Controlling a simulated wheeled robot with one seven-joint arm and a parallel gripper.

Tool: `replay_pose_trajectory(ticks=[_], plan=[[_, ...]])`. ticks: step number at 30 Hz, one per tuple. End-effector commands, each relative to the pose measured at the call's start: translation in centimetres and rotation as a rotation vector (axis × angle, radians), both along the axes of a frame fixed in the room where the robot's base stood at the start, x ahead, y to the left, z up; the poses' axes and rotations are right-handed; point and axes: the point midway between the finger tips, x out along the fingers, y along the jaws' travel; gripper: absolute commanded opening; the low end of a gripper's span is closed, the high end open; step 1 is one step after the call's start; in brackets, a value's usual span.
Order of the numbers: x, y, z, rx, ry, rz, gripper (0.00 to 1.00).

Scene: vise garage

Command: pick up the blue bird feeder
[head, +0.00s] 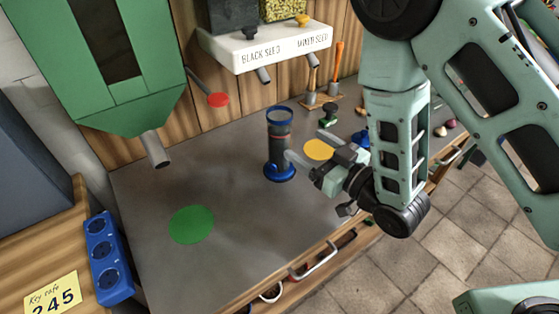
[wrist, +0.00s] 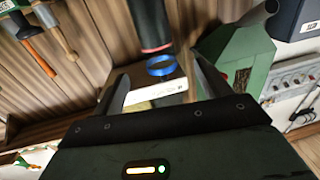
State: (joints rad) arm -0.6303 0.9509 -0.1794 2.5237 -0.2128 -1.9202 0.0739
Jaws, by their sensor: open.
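The blue bird feeder (head: 278,152) stands upright on the grey workbench, a dark see-through tube with a blue base, a blue top rim and a red band near the top. My gripper (head: 304,143) is open just right of it, with its fingers pointing toward it. One fingertip overlaps the feeder's edge in the head view; I cannot tell if it touches. In the wrist view, which looks upside down, the feeder (wrist: 152,22) with its blue rim appears ahead, between the lines of my two open fingers (wrist: 160,72). Nothing is held.
A green disc (head: 192,224) and a yellow disc (head: 318,150) lie on the bench (head: 240,250). A green hopper with a spout (head: 155,150) hangs at left. A white seed dispenser (head: 262,48) is on the back wall.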

Motion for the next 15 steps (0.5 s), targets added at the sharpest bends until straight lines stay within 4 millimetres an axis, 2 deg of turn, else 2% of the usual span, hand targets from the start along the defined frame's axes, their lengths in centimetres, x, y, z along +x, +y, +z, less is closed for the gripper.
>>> replay_pose_trajectory(ticks=[1, 15], plan=[[0.2, 0.2, -0.7, 0.000, -0.004, 0.001, 0.76], [1.3, 1.2, -0.7, 0.002, -0.004, 0.000, 0.76]])
